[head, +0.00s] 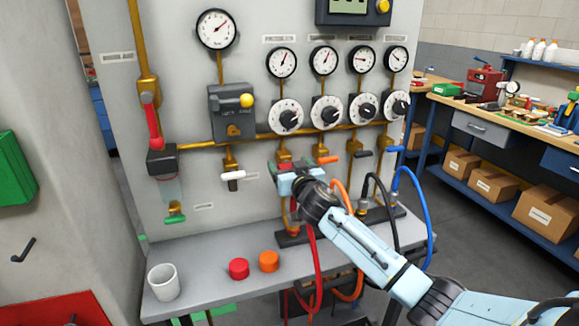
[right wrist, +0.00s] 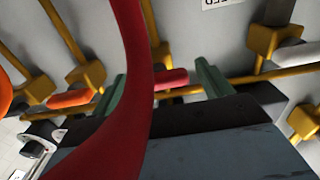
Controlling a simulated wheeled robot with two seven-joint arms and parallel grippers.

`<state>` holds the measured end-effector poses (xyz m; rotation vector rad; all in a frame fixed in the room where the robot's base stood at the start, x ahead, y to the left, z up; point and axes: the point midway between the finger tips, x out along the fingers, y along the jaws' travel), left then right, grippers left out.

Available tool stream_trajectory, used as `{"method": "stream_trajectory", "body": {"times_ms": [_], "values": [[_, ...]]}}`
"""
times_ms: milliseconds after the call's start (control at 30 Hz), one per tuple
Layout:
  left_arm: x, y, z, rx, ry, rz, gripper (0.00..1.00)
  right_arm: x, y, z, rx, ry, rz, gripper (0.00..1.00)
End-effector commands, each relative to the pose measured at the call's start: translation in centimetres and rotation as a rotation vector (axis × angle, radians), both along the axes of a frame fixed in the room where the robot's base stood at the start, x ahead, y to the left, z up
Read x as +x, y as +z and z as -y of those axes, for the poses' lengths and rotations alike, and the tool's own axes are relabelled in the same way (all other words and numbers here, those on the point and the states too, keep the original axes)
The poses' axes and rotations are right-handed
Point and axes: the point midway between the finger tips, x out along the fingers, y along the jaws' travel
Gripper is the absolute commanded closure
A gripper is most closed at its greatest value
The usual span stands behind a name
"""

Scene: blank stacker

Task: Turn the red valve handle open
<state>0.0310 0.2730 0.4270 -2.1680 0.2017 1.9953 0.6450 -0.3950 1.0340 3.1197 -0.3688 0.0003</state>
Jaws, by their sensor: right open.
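The red valve handle (right wrist: 173,78) shows in the right wrist view, lying crosswise on a brass pipe valve. My right gripper (right wrist: 164,88) is open, with one green-tinted finger on each side of the handle. I cannot tell whether the fingers touch it. In the head view my right gripper (head: 291,183) reaches the panel from the lower right and largely hides the red handle. A red hose (right wrist: 132,90) crosses close in front of the wrist camera and covers part of the jaws. My left gripper is not in view.
Neighbouring valves have a white handle (head: 232,175) and an orange handle (head: 328,160). Black (head: 377,190) and blue (head: 417,190) hoses hang at the right. A cup (head: 163,282), a red cap (head: 239,268) and an orange cap (head: 269,261) stand on the grey shelf (head: 205,285).

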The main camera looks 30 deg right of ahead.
Motion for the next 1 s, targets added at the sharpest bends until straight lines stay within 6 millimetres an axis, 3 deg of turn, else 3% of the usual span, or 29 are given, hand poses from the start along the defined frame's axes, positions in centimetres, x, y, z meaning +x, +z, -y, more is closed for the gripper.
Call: {"method": "stream_trajectory", "body": {"times_ms": [67,400,733,1000], "values": [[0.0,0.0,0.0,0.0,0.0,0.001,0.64,0.0,0.0,0.0,0.0,0.0,0.0,0.23],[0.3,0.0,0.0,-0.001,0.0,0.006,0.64,0.0,0.0,0.0,0.0,0.0,-0.001,0.67],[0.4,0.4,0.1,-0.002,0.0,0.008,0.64,0.0,0.0,0.0,-0.048,-0.001,-0.013,0.66],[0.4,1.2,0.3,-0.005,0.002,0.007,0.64,0.0,0.0,-0.1,-0.218,-0.001,-0.054,0.66]]}}
